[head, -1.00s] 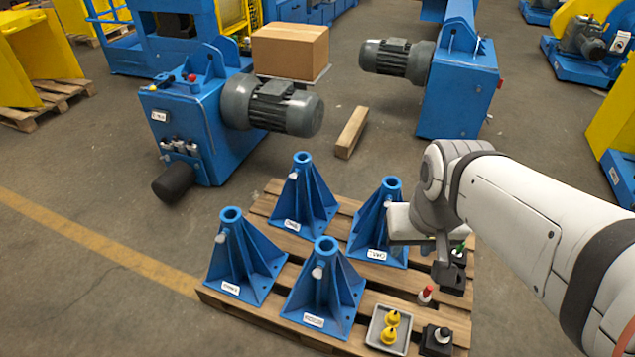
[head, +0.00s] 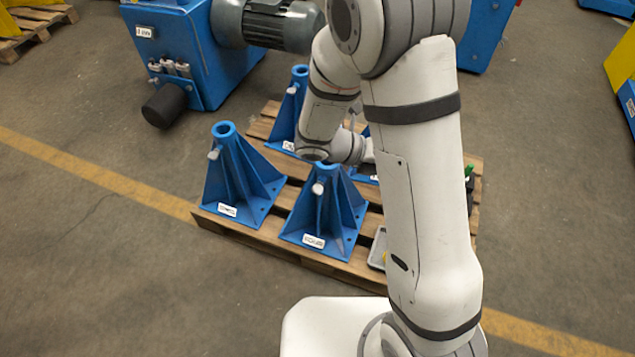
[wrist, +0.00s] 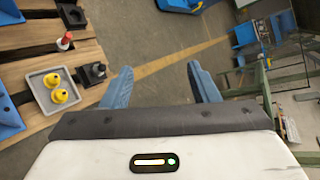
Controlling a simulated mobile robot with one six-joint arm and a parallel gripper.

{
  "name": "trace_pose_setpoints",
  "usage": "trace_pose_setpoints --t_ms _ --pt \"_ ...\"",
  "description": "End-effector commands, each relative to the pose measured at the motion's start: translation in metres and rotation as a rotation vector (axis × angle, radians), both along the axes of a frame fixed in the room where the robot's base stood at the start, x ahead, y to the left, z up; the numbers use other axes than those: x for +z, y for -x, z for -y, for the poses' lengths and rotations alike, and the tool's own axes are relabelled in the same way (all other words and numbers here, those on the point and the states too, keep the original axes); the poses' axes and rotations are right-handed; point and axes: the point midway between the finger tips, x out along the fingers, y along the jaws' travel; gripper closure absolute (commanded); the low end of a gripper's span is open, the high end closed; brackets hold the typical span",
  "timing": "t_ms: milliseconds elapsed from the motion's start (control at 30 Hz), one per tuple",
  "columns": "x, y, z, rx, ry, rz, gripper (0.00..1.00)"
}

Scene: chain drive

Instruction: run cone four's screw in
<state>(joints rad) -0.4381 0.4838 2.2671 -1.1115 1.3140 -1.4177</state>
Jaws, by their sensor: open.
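Several blue cone stands are on the pallet. The back cone (head: 290,112) is partly covered by my arm, and the right one is mostly hidden. My gripper (wrist: 161,85) is open, with nothing between its fingers. In the head view its fingers are hidden behind my arm.
The wooden pallet (wrist: 35,34) also carries a grey tray (wrist: 43,97) with yellow pieces (wrist: 60,96), a red-topped piece (wrist: 65,42) and a black block (wrist: 92,73). A blue machine (head: 200,60) with a motor stands behind. Floor left of the pallet is clear.

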Motion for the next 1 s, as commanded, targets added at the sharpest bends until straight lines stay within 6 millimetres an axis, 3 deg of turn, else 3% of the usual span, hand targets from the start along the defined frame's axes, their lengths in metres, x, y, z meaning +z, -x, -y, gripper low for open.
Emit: trace_pose_setpoints --t_ms 33,167,300,500,600,800,1000 --pt "-0.03 -0.012 -0.011 0.117 0.08 -0.113 0.45" --pt "-0.081 -0.043 -0.044 0.412 0.311 -0.404 0.45" --pt "-0.145 -0.067 -0.09 0.699 0.597 -0.696 0.45" --pt "-0.236 -0.076 -0.157 0.998 1.017 -1.018 0.45" --pt "-0.269 -0.073 -0.181 1.085 1.182 -1.113 0.45" --pt "-0.299 -0.068 -0.204 1.156 1.349 -1.194 0.45" --pt "-0.301 -0.089 -0.196 1.159 1.359 -1.202 0.45"
